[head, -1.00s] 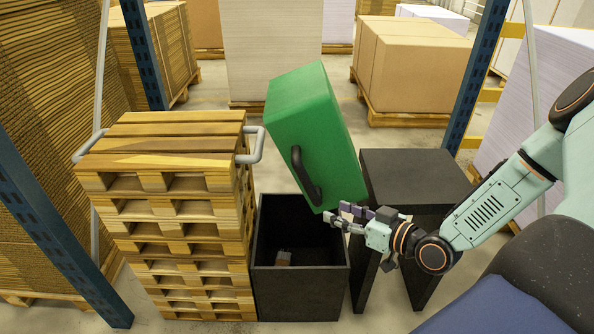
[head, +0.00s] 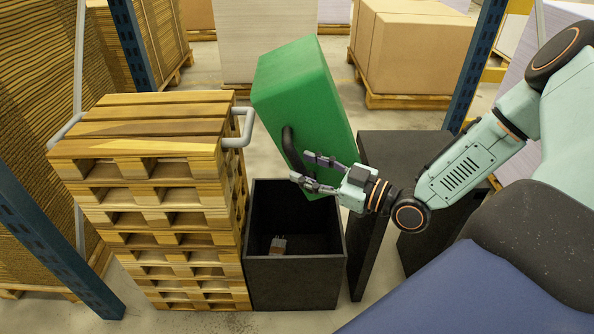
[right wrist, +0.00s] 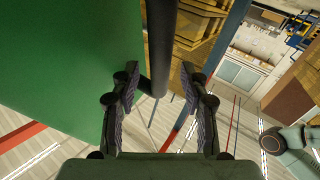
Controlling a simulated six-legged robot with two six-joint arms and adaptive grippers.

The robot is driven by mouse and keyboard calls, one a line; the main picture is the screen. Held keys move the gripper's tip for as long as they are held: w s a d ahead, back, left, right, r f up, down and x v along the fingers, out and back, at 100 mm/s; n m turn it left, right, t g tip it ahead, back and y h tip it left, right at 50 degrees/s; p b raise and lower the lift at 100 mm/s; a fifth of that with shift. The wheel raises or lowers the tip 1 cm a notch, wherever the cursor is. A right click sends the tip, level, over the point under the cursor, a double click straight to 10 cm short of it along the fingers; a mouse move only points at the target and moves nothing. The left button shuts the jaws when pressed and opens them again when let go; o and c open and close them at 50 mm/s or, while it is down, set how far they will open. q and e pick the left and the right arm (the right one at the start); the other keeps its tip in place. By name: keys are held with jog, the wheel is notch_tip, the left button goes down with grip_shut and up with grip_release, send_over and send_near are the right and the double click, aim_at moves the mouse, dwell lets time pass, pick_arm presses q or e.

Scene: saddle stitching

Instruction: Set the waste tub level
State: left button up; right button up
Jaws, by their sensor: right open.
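The green waste tub (head: 305,95) is tilted above the open black bin (head: 295,285). Its black handle (head: 289,145) is on the side facing me. I cannot tell what holds the tub up; its inside is hidden. My right gripper (head: 299,168) is open at the lower part of the handle. In the right wrist view the handle (right wrist: 161,45) stands upright between the open fingers' lines (right wrist: 159,75), with the green tub wall (right wrist: 60,70) to the left. I cannot tell whether the fingers touch it. My left gripper is not in view.
A stack of wooden pallets (head: 150,165) with grey handles stands left of the bin. A dark stand (head: 390,150) is right of it, behind my right arm. A small object (head: 278,245) lies in the bin. Blue rack posts flank the space.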

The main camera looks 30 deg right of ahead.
aim_at(303, 167)
jog(key=shift+w+a+r+b, duration=0.1)
jog(key=shift+w+a+b, duration=0.4)
jog(key=shift+w+a, duration=0.2)
jog(key=shift+w+d, duration=0.1)
jog(key=shift+w, duration=0.55)
jog(key=shift+s, duration=0.1)
jog(key=c, duration=0.5)
grip_shut()
